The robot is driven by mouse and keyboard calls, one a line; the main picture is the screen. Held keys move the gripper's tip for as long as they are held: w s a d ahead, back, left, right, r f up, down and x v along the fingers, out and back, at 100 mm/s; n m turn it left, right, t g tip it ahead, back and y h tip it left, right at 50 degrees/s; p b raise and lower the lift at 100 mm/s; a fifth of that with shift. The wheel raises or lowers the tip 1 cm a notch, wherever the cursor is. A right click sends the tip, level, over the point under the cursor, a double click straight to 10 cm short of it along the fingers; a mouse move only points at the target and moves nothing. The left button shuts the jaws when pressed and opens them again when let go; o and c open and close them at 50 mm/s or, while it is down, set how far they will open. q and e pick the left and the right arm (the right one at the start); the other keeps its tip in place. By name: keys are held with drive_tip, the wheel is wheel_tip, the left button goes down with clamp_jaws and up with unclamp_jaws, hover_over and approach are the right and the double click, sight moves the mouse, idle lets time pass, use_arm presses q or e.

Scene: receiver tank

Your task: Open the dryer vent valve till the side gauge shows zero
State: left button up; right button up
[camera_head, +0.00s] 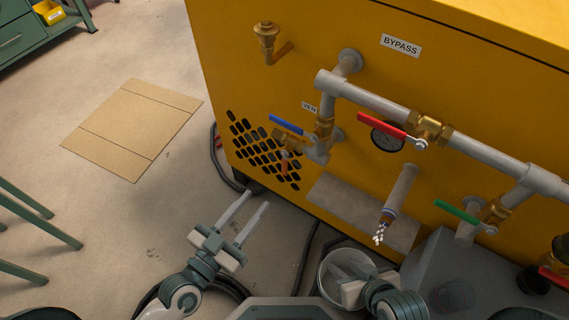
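A blue lever (286,125) sits on a small brass valve (290,141) beside the partly covered VENT label (309,106) on the yellow cabinet (290,60). A round gauge (387,140) is partly hidden behind a red lever (382,124); its reading is too small to tell. My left gripper (249,217) is open and empty, its fingers pointing up toward the cabinet, below and left of the blue lever and apart from it. My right gripper (344,272) is low, in front of a bucket; its finger gap is unclear.
A grey pipe (375,100) with a brass valve runs under the BYPASS label (400,45). A green lever (457,211) is at right. A pipe with white beads at its mouth (379,236) points down near the bucket (323,277). Cardboard (132,128) lies on open floor.

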sight(284, 167)
use_arm(q)
drive_tip(key=x, duration=1.4)
clamp_jaws()
